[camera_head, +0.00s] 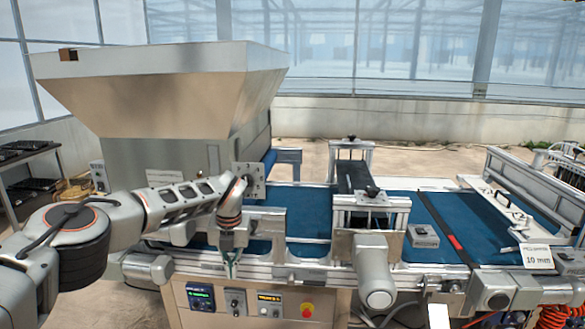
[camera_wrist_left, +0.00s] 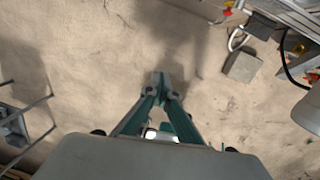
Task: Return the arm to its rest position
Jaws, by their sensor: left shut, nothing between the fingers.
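My left arm (camera_head: 150,210) comes in from the left in the head view and reaches in front of the seeder machine. My left gripper (camera_head: 231,268) hangs downward at the machine's front rail, just above the control panel. In the left wrist view, the gripper's teal fingers (camera_wrist_left: 160,88) meet at their tips, with nothing between them, and bare floor shows beyond them. My right gripper is not in either view.
The seeder's metal hopper (camera_head: 160,95) stands behind the arm. A blue conveyor belt (camera_head: 305,212) runs to the right, past a grey motor (camera_head: 374,275) jutting forward. The control panel (camera_head: 250,302) has a red button. A rack (camera_head: 30,180) stands at far left. The floor (camera_wrist_left: 90,70) is mostly clear below.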

